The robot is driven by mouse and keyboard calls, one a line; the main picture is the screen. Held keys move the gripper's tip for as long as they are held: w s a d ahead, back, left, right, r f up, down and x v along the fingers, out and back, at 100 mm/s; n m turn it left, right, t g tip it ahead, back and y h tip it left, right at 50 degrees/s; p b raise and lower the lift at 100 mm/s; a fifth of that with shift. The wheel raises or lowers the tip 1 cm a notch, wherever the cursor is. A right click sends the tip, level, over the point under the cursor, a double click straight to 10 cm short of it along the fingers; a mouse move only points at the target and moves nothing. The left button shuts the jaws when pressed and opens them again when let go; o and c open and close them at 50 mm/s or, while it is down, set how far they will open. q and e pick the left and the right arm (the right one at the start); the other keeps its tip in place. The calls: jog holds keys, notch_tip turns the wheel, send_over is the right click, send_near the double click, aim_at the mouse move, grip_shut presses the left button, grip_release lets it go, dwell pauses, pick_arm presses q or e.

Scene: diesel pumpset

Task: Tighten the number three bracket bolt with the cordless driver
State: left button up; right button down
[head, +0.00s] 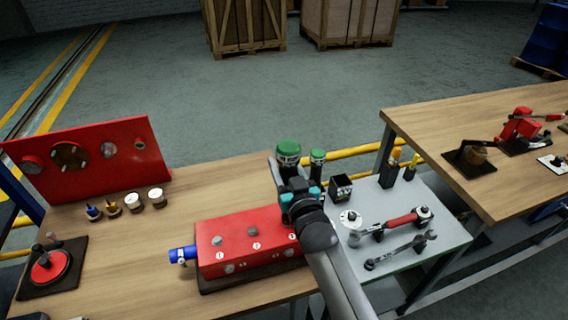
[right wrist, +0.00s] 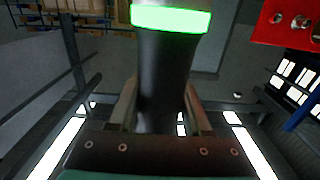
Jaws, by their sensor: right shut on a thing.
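My right gripper (head: 290,178) is shut on a dark, round-bodied tool with a green end (head: 288,150), likely the cordless driver. In the right wrist view its dark grip (right wrist: 165,75) with a bright green band stands between the two fingers. The gripper and arm hide its lower part in the head view. The red block (head: 248,255) lies on the wooden table, just left of and below the gripper. It has grey bolt heads (head: 217,240) and small white marks; I cannot read the numbers. Its right end is hidden by my arm. My left gripper is not in view.
A second, smaller green-topped piece (head: 317,156) stands beside the tool. The grey side table (head: 440,225) holds a red-handled tool (head: 400,220), a wrench (head: 402,250) and a black holder (head: 341,186). A red upright plate (head: 88,160) stands at left. Bare wood lies behind the block.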

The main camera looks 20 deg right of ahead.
jog(key=shift+f+b, duration=0.25)
jog(key=shift+b, duration=0.05)
dwell(0.7)
jog(key=shift+s+f, duration=0.1)
jog(key=shift+f, duration=0.35)
dwell(1.7)
